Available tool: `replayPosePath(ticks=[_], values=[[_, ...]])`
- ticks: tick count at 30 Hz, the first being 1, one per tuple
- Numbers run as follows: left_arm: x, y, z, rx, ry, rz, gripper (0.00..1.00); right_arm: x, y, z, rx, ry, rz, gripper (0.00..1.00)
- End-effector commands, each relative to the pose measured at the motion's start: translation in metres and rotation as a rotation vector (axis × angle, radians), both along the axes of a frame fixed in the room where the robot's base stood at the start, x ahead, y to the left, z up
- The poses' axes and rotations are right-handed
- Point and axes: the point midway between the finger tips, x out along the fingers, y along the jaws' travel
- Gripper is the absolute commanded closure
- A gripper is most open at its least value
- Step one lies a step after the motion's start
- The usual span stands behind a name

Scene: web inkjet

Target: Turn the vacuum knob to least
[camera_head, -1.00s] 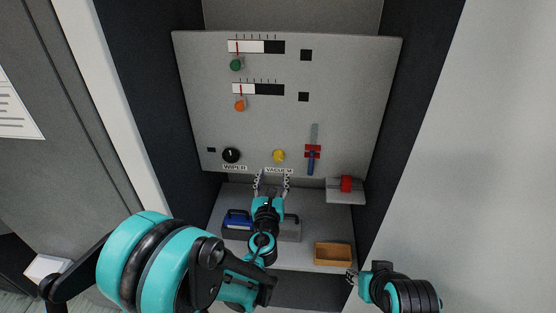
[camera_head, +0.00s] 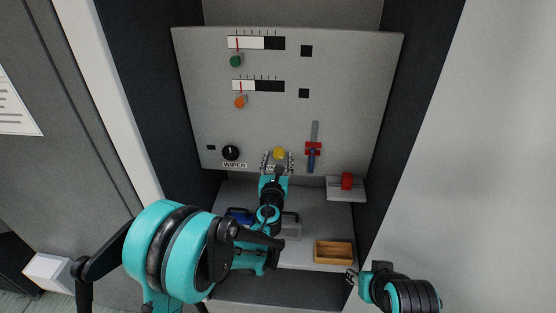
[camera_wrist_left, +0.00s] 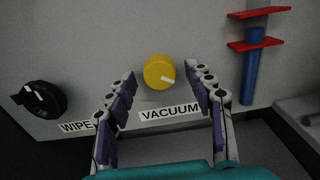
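The vacuum knob is a yellow round knob (camera_head: 279,153) low on the grey panel (camera_head: 210,105).
A black WIPER knob (camera_head: 231,153) is left of the yellow knob. A red and blue slider (camera_head: 313,150) is to its right. A red block (camera_head: 347,181) sits on a small ledge. An orange-brown tray (camera_head: 333,260) and a blue-handled box (camera_head: 238,216) are on the shelf below.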

Motion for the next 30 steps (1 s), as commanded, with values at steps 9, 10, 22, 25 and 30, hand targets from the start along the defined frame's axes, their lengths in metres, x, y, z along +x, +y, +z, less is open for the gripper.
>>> replayPosePath(ticks=[9,10,22,25,30], values=[[0.0,0.0,0.0,-0.001,0.0,0.0,0.96,0.0,0.0,0.0,0.0,0.0,0.0,0.6],[0.0,0.0,0.0,-0.002,0.0,0.0,0.96,0.0,0.0,0.0,0.0,0.0,0.0,0.6],[0.0,0.0,-0.001,-0.139,0.005,0.0,0.96,0.0,0.0,-0.005,0.0,0.0,0.0,0.6],[0.0,-0.001,-0.001,-0.217,0.007,0.0,0.96,0.0,0.0,-0.007,0.0,0.0,0.0,0.6],[0.0,-0.001,-0.001,-0.374,0.013,0.0,0.96,0.0,0.0,-0.011,0.0,0.0,0.0,0.6]])
